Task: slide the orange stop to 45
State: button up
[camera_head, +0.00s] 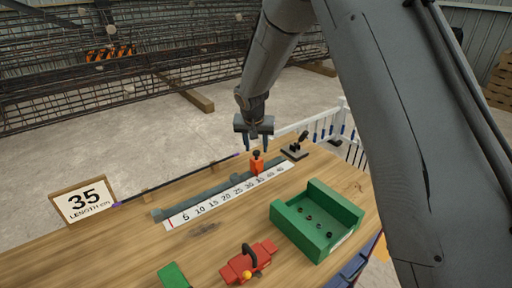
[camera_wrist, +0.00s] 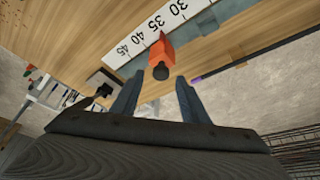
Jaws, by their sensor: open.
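The orange stop (camera_head: 256,165) sits on a grey rail (camera_head: 195,200) behind a white number scale (camera_head: 225,198) on the wooden bench. In the wrist view the stop (camera_wrist: 161,54), with its black knob, is beside the scale near 35; the 45 mark lies beyond it, toward the scale's end. My gripper (camera_head: 256,145) is just above the stop in the head view. In the wrist view my gripper (camera_wrist: 158,92) is open, its fingers pointing toward the stop with the knob lying between their lines. Nothing is between the fingers.
A black clamp (camera_head: 296,147) stands past the scale's high end. A green trough (camera_head: 315,222), a red tool (camera_head: 248,262) and a green block (camera_head: 173,275) lie nearer. A thin rod (camera_head: 180,178) runs behind the rail.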

aim_at(257, 161)
jog(key=shift+x, duration=1.1)
jog(key=shift+c, duration=0.3)
grip_shut()
